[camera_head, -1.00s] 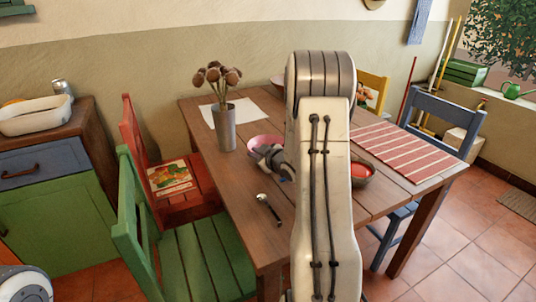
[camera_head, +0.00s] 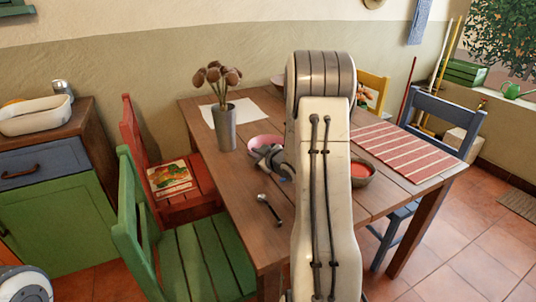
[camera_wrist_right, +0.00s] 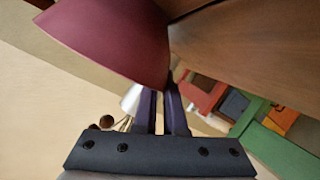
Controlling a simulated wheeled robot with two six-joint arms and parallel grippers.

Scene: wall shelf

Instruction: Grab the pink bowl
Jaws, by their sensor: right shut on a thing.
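The pink bowl (camera_head: 262,140) is at the middle of the wooden table, right of the grey vase. My right gripper (camera_head: 277,158) reaches its near side, and my arm hides part of this spot. In the right wrist view, the bowl (camera_wrist_right: 110,38) fills the upper left as a dark pink curved side. The two dark fingers (camera_wrist_right: 165,108) are close together and shut on its edge; the exact grip point is partly hidden. I cannot tell whether the bowl is clear of the tabletop. My left gripper is not in view.
A vase of dried flowers (camera_head: 225,128) stands left of the bowl. A spoon-like utensil (camera_head: 269,210) lies nearer. A bowl with a red inside (camera_head: 363,174) and a striped mat (camera_head: 405,150) are to the right. Chairs surround the table (camera_head: 235,185).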

